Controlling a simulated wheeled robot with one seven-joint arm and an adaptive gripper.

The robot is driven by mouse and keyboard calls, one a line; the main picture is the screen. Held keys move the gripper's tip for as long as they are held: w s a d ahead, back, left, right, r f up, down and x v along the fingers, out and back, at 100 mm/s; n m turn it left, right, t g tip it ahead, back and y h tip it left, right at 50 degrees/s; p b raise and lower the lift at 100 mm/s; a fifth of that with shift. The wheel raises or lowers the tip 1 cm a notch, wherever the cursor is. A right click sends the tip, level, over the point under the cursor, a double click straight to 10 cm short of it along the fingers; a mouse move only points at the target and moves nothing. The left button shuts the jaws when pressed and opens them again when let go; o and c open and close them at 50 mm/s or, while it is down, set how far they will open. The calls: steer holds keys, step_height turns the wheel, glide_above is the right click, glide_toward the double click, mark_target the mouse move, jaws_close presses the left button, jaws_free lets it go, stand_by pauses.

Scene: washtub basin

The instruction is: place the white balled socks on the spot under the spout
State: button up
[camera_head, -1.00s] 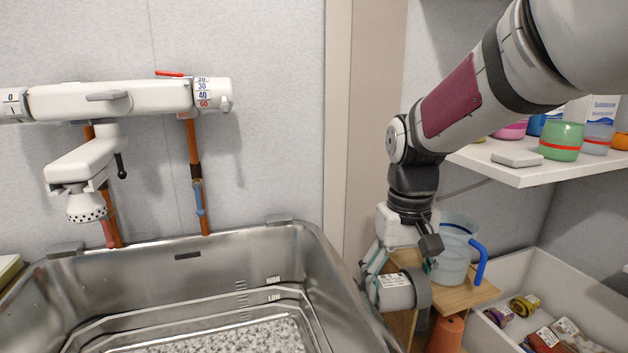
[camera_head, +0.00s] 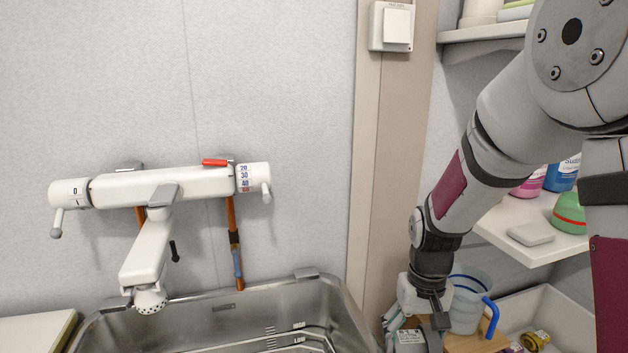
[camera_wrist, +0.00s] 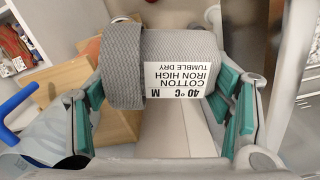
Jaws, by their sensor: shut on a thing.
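A balled pair of socks (camera_wrist: 178,84) is held between the green pads of my gripper (camera_wrist: 168,108). In the head view my gripper (camera_head: 412,318) is low at the right, beside the basin, and the balled socks (camera_head: 409,341) show at the bottom edge, partly cut off. The white spout (camera_head: 146,255) with its round outlet (camera_head: 151,302) hangs over the left of the metal basin (camera_head: 215,312). The basin floor under it is out of frame.
A clear jug with a blue handle (camera_head: 468,305) stands close behind my gripper on a wooden stand (camera_head: 478,342). A shelf (camera_head: 531,226) with containers is above right. A white bin (camera_head: 545,308) lies at the far right. The air between gripper and spout looks clear.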

mark_target(418, 336)
steer(key=r+p, duration=0.2)
steer(key=p, duration=0.1)
steer(key=s+r+p, duration=0.1)
steer(key=r+p, duration=0.1)
steer(key=p, duration=0.1)
steer(key=shift+s, duration=0.1)
steer(key=r+p, duration=0.1)
steer(key=p, duration=0.2)
steer(key=s+r+p, duration=0.1)
steer(key=p, duration=0.2)
steer(key=shift+s+r, duration=0.3)
steer(key=shift+r, duration=0.05)
